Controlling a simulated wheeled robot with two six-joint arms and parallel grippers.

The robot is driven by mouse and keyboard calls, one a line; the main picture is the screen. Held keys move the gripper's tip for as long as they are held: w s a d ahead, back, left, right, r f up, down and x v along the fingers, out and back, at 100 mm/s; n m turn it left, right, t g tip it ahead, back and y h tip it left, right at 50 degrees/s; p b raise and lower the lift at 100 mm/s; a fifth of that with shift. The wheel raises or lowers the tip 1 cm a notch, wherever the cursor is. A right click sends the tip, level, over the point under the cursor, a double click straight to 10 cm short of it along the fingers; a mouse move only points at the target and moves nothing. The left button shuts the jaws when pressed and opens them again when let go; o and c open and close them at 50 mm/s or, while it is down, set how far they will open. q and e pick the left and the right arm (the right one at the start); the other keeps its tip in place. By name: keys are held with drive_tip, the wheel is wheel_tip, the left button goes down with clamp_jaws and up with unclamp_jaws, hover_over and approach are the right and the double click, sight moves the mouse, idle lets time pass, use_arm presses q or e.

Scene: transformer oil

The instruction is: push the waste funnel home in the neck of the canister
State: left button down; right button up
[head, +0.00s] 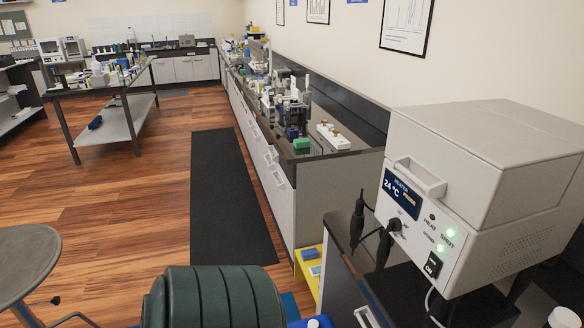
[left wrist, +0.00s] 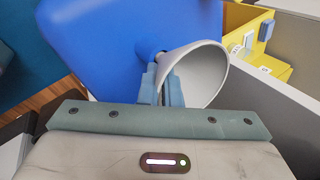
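The waste funnel (left wrist: 205,75) is a pale grey cone in the left wrist view, tilted with its wide mouth toward the right. Its narrow end meets the dark blue neck (left wrist: 149,48) of the blue canister (left wrist: 100,40); how deep the spout sits is hidden. My left gripper (left wrist: 162,84) has its two pale blue fingers close together at the funnel's near rim, one on each side of the wall, and appears shut on it. In the head view a blue thing with a white top (head: 312,322) shows only at the bottom edge. My right gripper is in neither view.
A yellow holder (left wrist: 262,45) stands right of the canister, beside a grey panel (left wrist: 265,100). In the head view the heater box (head: 480,190) stands at the right, with dark cables in front. A black mat (head: 230,195) covers clear floor beside the long bench (head: 340,190).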

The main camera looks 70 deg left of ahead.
use_arm(q)
drive_tip(key=shift+f, duration=0.15)
drive_tip(key=c, duration=1.6)
unclamp_jaws()
drive_tip(key=shift+o, duration=0.2)
drive_tip(key=v, duration=1.1)
